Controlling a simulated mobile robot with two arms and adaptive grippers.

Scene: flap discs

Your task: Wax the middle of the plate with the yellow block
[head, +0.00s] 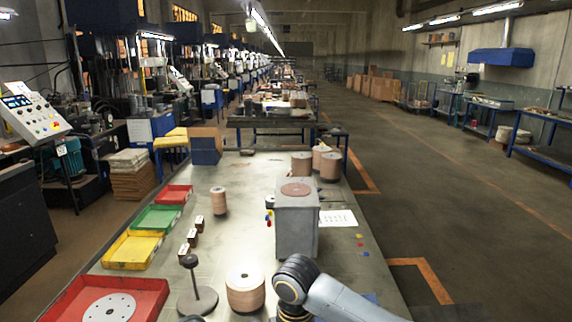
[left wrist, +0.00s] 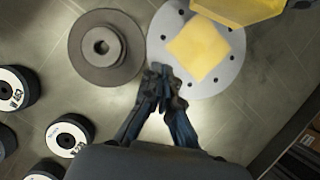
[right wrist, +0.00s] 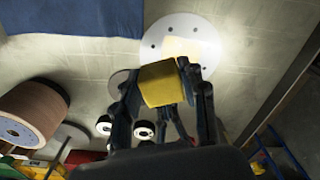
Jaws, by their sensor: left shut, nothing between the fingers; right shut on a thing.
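The plate (left wrist: 219,84) is a pale round disc with small holes around its rim, lying flat on the bench. A yellow square patch (left wrist: 200,47) covers its middle. The plate also shows beyond my right fingers in the right wrist view (right wrist: 205,50). My right gripper (right wrist: 160,78) is shut on the yellow block (right wrist: 161,90). The block also shows at the top edge of the left wrist view (left wrist: 238,9), overlapping the plate's far edge; I cannot tell whether they touch. My left gripper (left wrist: 162,78) is shut and empty beside the plate's rim.
A dark grey hubbed disc (left wrist: 88,62) lies left of the plate. Several white-faced rolls (left wrist: 70,137) stand further left. In the head view a red tray (head: 152,291) holds another pale disc, and a brown roll (head: 245,290) and grey box (head: 296,225) stand on the bench.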

